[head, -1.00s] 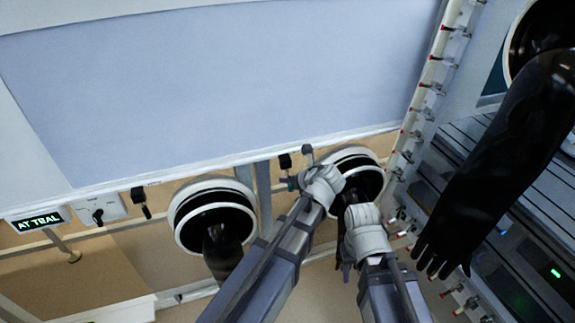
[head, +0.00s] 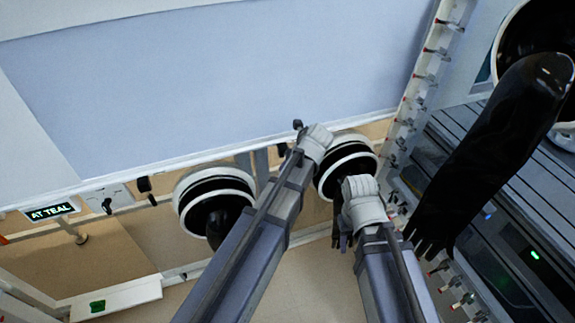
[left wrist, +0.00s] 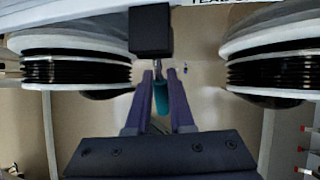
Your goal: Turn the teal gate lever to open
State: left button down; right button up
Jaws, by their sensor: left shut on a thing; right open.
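The teal gate lever (left wrist: 161,97) shows in the left wrist view, hanging below a black block (left wrist: 151,30) under a pale ledge. My left gripper (left wrist: 160,78) is shut on the lever, with one purple finger on each side of it. In the head view my left wrist hides the lever and most of that gripper. My right gripper (head: 342,240) is open and empty, low in front of the right round port and away from the lever.
Round black glove ports (head: 214,205) (head: 346,165) flank the lever. A long black glove (head: 490,150) hangs at right beside a post with red-tipped fittings (head: 417,90). A sign (head: 50,212) reads "AT TEAL". A black-handled switch (head: 107,203) is at left.

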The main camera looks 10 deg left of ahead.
pick_arm(q)
jog(key=c, duration=1.1)
grip_release()
jog(key=shift+r, duration=0.15)
jog(key=p+v, duration=0.6)
jog(key=v, duration=0.1)
jog(key=shift+s+d+r+p, duration=0.15)
jog(key=shift+d+r+p, duration=0.1)
jog(key=shift+p, duration=0.1)
jog(key=s+d+n+g+h, duration=0.1)
jog(key=s+d+n, duration=0.1)
jog(key=s+n, duration=0.4)
jog(key=s+d+f+n+g+h+p, duration=0.1)
jog(key=s+d+n, duration=0.2)
jog(key=s+n, duration=0.3)
jog(key=s+d+n+g+h, duration=0.1)
jog(key=s+n, duration=0.5)
jog(key=n, duration=0.6)
jog(key=shift+s+d+f+n+g+h, duration=0.15)
jog(key=shift+s+d+n+h, duration=0.1)
jog(key=shift+d, duration=0.15)
jog(key=shift+s+d+f+n+g+h, duration=0.15)
jog(key=shift+d+f+h, duration=0.1)
jog(key=shift+d, duration=0.2)
